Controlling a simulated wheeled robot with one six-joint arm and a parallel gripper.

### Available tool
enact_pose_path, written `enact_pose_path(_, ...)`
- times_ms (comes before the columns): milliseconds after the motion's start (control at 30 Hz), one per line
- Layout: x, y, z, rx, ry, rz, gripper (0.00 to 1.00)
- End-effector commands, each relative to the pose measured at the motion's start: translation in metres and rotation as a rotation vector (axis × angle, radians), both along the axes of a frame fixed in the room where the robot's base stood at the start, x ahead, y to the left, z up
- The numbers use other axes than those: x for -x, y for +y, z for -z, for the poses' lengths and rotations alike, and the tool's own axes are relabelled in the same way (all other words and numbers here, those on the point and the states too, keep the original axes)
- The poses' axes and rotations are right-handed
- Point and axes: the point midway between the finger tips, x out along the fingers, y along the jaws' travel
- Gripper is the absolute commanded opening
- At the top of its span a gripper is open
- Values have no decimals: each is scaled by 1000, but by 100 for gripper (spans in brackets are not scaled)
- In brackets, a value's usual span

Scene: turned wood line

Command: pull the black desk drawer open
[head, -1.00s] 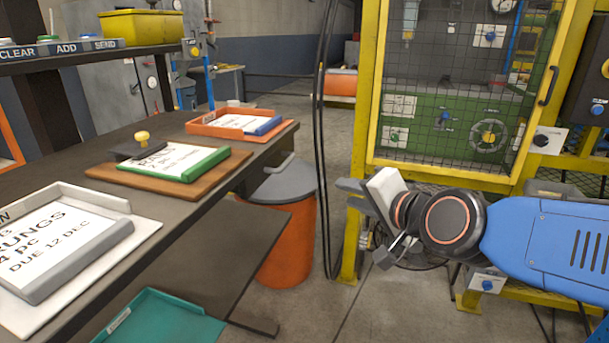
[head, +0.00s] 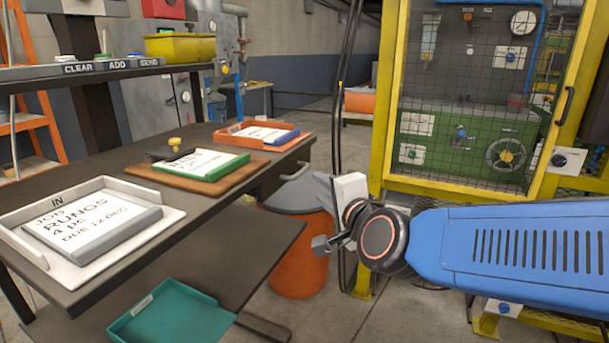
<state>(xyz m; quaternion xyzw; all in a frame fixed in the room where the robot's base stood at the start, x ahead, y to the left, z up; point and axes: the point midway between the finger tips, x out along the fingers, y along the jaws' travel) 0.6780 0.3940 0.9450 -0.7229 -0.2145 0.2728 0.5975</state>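The black desk drawer (head: 273,183) is under the right end of the dark desk top, its front seen at a steep angle. It looks shut. Its grey bar handle (head: 295,172) sticks out to the right. My gripper (head: 321,179) is just right of the handle in the picture, with a narrow gap between them. Its pale body faces me, and its fingers point left towards the desk.
An orange bin (head: 298,262) with a grey lid stands below the handle and gripper. A yellow-framed mesh cage (head: 386,95) stands behind my arm. Job trays, including an orange tray (head: 227,138), lie on the desk. A teal tray (head: 170,315) is lower down.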

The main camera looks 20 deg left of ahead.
Motion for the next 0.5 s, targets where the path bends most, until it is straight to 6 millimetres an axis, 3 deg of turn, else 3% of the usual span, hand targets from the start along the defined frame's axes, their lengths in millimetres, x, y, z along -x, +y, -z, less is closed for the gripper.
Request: enact_pose_path(500,-59,49,11,1,1,1,30)
